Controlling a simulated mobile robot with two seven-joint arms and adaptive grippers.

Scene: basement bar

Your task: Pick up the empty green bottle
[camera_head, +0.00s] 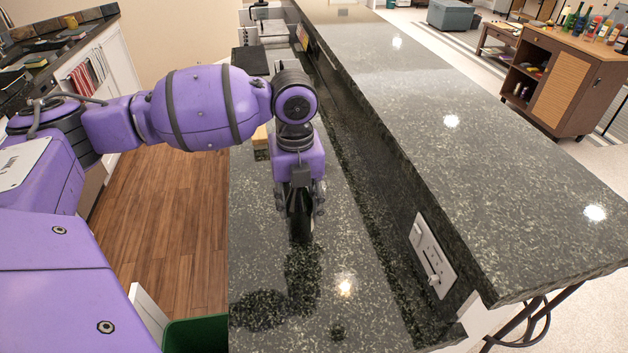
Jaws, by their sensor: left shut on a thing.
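My left gripper (300,202) points down over the lower dark granite counter (258,215). It is shut on a dark, nearly black bottle (300,228), which looks upright between the fingers. Its green colour is hard to make out, and its upper part is hidden by the gripper. I cannot tell whether its base touches the counter. My right gripper is not in view.
A raised granite bar top (440,120) runs along the right, with an outlet plate (432,255) on its side wall. A green bin (197,336) stands below the counter's left edge. Several bottles stand on a wooden cabinet (570,85) at the far right.

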